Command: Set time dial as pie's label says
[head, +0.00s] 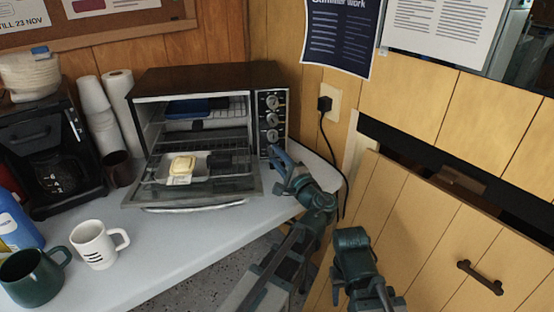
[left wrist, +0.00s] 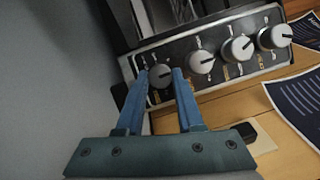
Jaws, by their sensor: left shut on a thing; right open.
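The toaster oven (head: 205,75) stands on the counter with its door open. A yellow pie (head: 183,163) sits on its lowered door, with a small pale label (head: 179,180) in front; the writing is too small to read. The oven's control panel has a column of dials. My left gripper (head: 276,153) is shut on the lowest dial, which shows between the blue fingers in the left wrist view (left wrist: 160,76). Three other dials (left wrist: 201,62) are free. My right gripper (head: 352,240) is low, right of the left arm, apart from the oven and open.
A white mug (head: 95,244), a green mug (head: 33,275) and a blue container (head: 15,222) stand on the counter (head: 180,235) at left. A coffee maker (head: 45,150) is behind them. A black cord (head: 325,140) hangs beside the oven.

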